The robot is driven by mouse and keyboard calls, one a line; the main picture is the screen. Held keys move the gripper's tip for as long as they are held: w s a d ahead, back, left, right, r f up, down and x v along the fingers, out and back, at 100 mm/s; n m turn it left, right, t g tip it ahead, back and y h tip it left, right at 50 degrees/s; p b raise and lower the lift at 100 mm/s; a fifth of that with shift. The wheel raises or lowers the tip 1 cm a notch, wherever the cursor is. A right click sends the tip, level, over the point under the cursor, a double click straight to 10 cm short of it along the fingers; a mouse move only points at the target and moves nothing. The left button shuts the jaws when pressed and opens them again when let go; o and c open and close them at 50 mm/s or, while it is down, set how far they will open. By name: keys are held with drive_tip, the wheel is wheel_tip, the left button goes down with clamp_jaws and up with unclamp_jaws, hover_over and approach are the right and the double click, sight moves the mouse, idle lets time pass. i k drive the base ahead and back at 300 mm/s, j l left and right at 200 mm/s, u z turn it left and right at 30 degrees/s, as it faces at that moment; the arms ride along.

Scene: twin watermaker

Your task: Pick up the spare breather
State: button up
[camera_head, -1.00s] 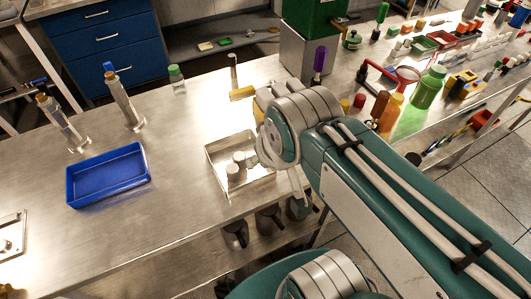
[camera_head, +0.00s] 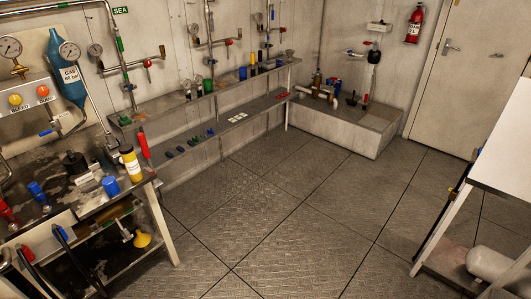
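I cannot make out which thing, if any, in this view is the spare breather. Small parts stand on the wall shelf (camera_head: 205,97), among them a green cup (camera_head: 208,86), a blue cup (camera_head: 243,73) and a yellow-and-black bottle (camera_head: 252,62). Small dark, green and red pieces lie on the lower shelf (camera_head: 232,124). They are too small to name. My gripper and arm are not in view.
A stained bench (camera_head: 103,203) with blue caps and a yellow bottle (camera_head: 131,163) is at the left. A low plinth (camera_head: 345,125) bears pipework at the back. The plated floor (camera_head: 290,215) between is clear.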

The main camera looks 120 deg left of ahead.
sight(110, 184)
drive_tip(key=u, duration=4.35)
drive_tip(key=l+u, duration=0.15)
drive_tip(key=u, duration=0.55)
drive_tip(key=i, duration=1.2)
drive_tip(key=i+j, duration=0.1)
drive_tip(key=i, duration=1.15)
